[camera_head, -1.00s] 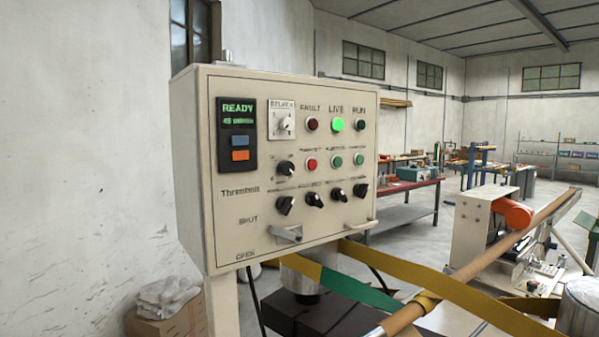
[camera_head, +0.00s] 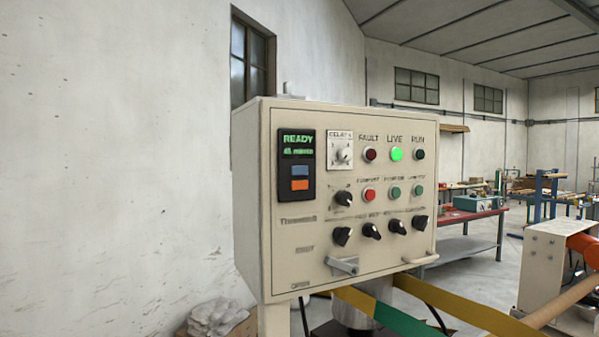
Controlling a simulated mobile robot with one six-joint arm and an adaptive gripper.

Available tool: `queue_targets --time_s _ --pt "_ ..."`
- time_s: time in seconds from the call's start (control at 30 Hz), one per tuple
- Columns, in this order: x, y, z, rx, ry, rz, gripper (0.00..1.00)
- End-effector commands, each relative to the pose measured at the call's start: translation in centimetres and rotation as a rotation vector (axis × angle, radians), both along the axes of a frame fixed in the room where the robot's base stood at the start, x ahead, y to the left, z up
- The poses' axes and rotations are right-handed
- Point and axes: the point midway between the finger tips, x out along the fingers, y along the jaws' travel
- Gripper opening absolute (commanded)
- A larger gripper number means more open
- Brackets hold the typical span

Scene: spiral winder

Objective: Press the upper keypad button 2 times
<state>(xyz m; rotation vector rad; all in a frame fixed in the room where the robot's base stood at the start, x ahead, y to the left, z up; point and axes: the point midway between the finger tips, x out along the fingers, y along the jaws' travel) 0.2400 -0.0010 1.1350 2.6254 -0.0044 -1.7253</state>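The keypad (camera_head: 296,166) is a black upright module at the left of the control box's front face. Its display (camera_head: 298,145) shows "READY" in green with a smaller green line below. Under the display, the upper keypad button (camera_head: 300,171) is blue and the lower keypad button (camera_head: 300,185) is orange. Nothing covers either button. My gripper is not in view.
The beige control box (camera_head: 290,230) carries lamps, with the LIVE lamp (camera_head: 396,154) lit green, plus several knobs and a protruding lever (camera_head: 342,265). Yellow-green strips (camera_head: 455,308) run below right. A bare wall (camera_head: 110,150) is at left.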

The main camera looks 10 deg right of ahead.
Motion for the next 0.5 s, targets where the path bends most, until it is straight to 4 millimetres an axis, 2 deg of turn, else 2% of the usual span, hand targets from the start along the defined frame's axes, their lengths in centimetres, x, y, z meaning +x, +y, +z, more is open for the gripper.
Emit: queue_targets --time_s 0.07,0.5 --pt "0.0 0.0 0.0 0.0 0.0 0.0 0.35" --pt "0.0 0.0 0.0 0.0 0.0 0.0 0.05"
